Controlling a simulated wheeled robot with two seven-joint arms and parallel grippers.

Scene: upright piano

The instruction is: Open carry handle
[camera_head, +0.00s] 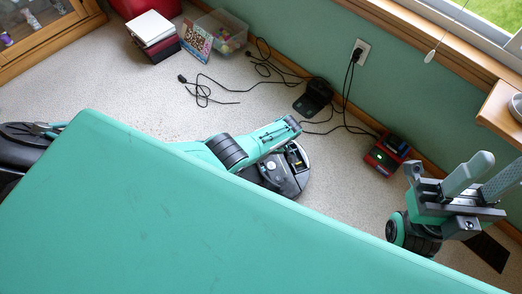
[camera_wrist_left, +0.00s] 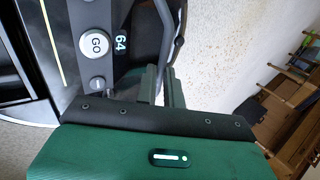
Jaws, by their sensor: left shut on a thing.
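A round black device (camera_head: 284,181) lies on the floor in the head view, partly hidden by a teal surface and my left arm. The left wrist view shows its dark top with a round GO button (camera_wrist_left: 95,43) and the number 64. Its carry handle (camera_wrist_left: 176,38) looks like a thin dark curved bar. My left gripper (camera_head: 294,150) is over the device, its fingers (camera_wrist_left: 161,84) shut on the handle in the wrist view; the exact contact is partly hidden. My right gripper (camera_head: 480,177) is open and empty at the right, away from the device.
A black charger dock (camera_head: 313,97) and a red and black box (camera_head: 387,153) lie by the wall, with loose black cables (camera_head: 205,92) on the floor. Bare speckled floor (camera_head: 110,90) is free at left.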

